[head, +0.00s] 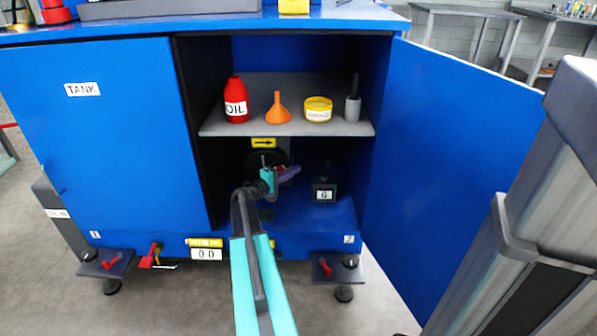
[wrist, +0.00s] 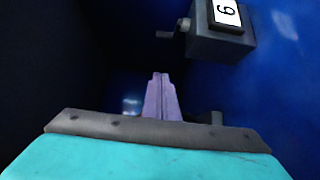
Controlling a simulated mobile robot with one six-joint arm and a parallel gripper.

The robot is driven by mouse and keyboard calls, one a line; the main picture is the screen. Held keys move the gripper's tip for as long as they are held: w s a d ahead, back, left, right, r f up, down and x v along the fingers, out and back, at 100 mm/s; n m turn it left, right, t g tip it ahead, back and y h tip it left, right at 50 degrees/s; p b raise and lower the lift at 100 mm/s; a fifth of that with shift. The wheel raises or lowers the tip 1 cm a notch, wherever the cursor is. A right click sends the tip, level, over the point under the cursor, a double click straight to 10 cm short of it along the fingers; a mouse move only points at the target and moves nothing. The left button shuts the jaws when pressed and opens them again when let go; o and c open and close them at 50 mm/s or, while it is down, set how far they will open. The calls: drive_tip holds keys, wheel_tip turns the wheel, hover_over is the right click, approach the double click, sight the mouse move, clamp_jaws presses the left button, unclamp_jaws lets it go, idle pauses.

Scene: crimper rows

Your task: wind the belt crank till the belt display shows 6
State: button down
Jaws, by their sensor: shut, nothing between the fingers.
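A dark box with a small white display (head: 323,194) stands on the cabinet floor, right of my gripper; its digit looks like 6. The box also shows in the wrist view (wrist: 221,45), at the top right, with its digit turned. A small dark crank (wrist: 172,33) sticks out from its left side there. I cannot read a belt label on it. My gripper (head: 296,169) is inside the open cabinet, its purple fingers shut and empty. In the wrist view the fingers (wrist: 159,78) point into the dark interior, apart from the crank. My arm partly hides a dark round part behind it.
A shelf (head: 220,128) above my gripper holds a red oil bottle (head: 236,108), an orange funnel (head: 278,112), a yellow tin (head: 318,116) and a grey tool holder (head: 352,109). The open blue door (head: 450,150) is at right. A lower display (head: 206,254) shows zeros.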

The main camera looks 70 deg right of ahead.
drive_tip(key=s+d+b, duration=0.4)
drive_tip(key=s+d, duration=0.3)
drive_tip(key=shift+s, duration=0.35)
idle(0.4)
drive_tip(key=shift+s+d, duration=0.1)
drive_tip(key=shift+d, duration=0.05)
drive_tip(key=shift+s+b, duration=0.35)
drive_tip(key=shift+s, duration=0.1)
drive_tip(key=shift+w+d, duration=0.15)
drive_tip(key=shift+w, duration=0.05)
